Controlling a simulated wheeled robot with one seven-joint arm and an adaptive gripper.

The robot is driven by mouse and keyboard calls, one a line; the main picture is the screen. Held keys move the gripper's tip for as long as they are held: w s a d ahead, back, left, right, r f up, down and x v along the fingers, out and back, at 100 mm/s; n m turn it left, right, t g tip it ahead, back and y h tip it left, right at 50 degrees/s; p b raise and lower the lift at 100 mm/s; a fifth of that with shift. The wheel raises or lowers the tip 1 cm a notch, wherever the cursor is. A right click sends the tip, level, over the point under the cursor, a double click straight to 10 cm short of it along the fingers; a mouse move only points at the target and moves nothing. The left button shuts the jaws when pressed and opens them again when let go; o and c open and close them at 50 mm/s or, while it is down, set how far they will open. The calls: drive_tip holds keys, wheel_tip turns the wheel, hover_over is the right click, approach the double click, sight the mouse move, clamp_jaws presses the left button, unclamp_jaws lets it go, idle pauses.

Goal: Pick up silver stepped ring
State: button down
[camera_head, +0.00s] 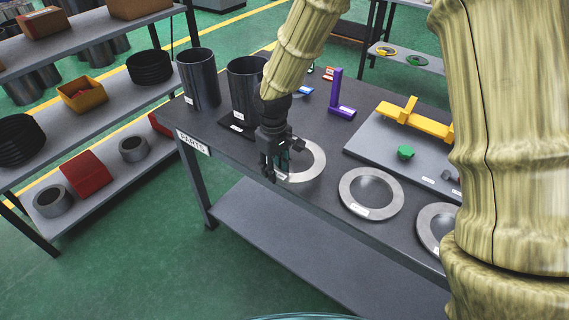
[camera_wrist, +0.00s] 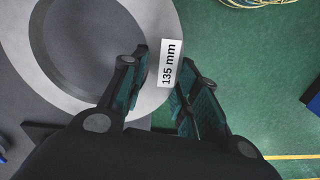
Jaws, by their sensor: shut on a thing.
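The silver stepped ring (camera_head: 316,160) is a flat, light grey ring near the front edge of the dark table. In the wrist view, the ring (camera_wrist: 172,30) fills the upper left and carries a white label reading "135 mm". My gripper (camera_head: 276,176) is at its left front rim. In the wrist view, my gripper's two fingers (camera_wrist: 160,80) are shut on the rim beside the label, one inside and one outside. Whether the ring is clear of the tabletop cannot be told. My gripper hides part of the ring in the head view.
Two similar rings, one in the middle (camera_head: 353,183) and one at the right (camera_head: 427,226), lie along the table's front. Two dark cylinders (camera_head: 199,80) stand at the back left. A purple bracket (camera_head: 337,95) and a grey board (camera_head: 375,137) with a yellow part are behind.

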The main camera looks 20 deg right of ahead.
drive_tip(key=s+a+r+b, duration=0.1)
drive_tip(key=s+a+b, duration=0.1)
drive_tip(key=s+a, duration=0.5)
drive_tip(key=shift+a, duration=0.45)
